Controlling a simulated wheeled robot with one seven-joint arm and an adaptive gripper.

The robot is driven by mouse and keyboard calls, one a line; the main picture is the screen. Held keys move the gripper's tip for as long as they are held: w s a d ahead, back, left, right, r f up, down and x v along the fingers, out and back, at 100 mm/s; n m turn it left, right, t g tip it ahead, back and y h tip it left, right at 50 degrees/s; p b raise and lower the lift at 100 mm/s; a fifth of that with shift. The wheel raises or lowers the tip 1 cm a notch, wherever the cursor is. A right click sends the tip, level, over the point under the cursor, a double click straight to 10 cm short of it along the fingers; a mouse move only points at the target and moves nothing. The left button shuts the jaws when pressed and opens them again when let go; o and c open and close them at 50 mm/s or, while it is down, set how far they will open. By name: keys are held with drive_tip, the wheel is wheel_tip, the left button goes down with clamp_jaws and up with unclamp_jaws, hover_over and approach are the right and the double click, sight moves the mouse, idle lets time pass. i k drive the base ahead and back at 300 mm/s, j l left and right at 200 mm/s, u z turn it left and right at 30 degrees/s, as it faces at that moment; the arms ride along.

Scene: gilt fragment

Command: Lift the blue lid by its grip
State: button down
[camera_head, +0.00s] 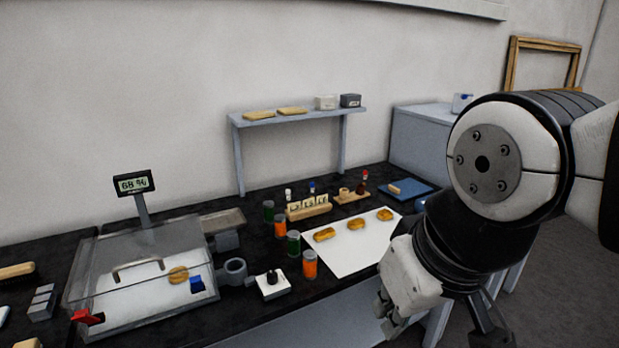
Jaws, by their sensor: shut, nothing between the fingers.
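A flat blue square (415,190) lies on the dark bench at its right end, with a short beige bar (395,189) on its left part. It looks like the blue lid with its grip, but it is small in view. My gripper (389,318) hangs low at the right of the camera view, in front of the bench edge. It is shut and empty, well apart from the blue square and nearer to the camera. My arm covers the area just right of the blue square.
A white sheet (348,258) with yellow-brown pieces lies left of the blue square. Several jars, including an orange one (310,264), stand beside it. A clear case (140,275) and a display (134,184) are at left. A shelf (296,117) stands behind.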

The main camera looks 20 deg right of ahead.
sight(405, 190)
drive_tip(key=z, duration=0.9)
drive_tip(key=i+l+u, duration=0.15)
drive_tip(key=u, duration=0.45)
drive_tip(key=i+l+u, duration=0.3)
drive_tip(key=i+l, duration=0.15)
drive_tip(key=l, duration=0.3)
drive_tip(key=i+l+u, duration=0.1)
drive_tip(key=l, duration=0.25)
drive_tip(key=i+l+u, duration=0.15)
drive_tip(key=l, duration=0.3)
drive_tip(key=i+l, duration=0.15)
drive_tip(key=l, duration=0.2)
drive_tip(key=i+l, duration=0.2)
drive_tip(key=l, duration=0.2)
drive_tip(key=i+l, duration=0.15)
drive_tip(key=l, duration=0.2)
drive_tip(key=i+l, duration=0.2)
drive_tip(key=l, duration=0.2)
